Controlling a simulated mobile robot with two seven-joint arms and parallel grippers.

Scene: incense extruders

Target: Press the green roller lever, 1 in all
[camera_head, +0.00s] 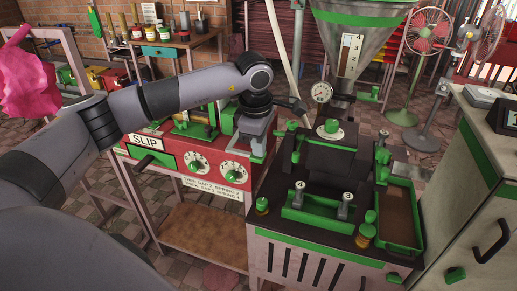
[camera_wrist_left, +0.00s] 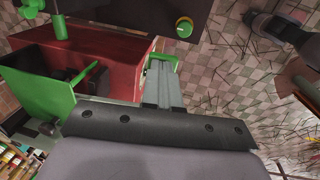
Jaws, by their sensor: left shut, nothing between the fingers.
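The red machine (camera_head: 205,165) marked SLIP stands left of centre, with two white dials and a dark handle on its front. My left gripper (camera_head: 258,150) points down at its right end and is shut and empty. A green bracket-like part (camera_head: 271,148) is right beside the fingers; I cannot tell if they touch. In the left wrist view the shut fingers (camera_wrist_left: 159,75) reach along the red box's side, with the green part (camera_wrist_left: 176,62) by their tips. A green lever-like bar (camera_wrist_left: 85,73) lies over the box's opening. Which green part is the roller lever is unclear.
A dark-topped press bench (camera_head: 300,232) with green trays and knobs stands close on the right. A pressure gauge (camera_head: 322,92) and a large hopper (camera_head: 362,45) rise behind it. A grey cabinet (camera_head: 470,165) is at far right.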

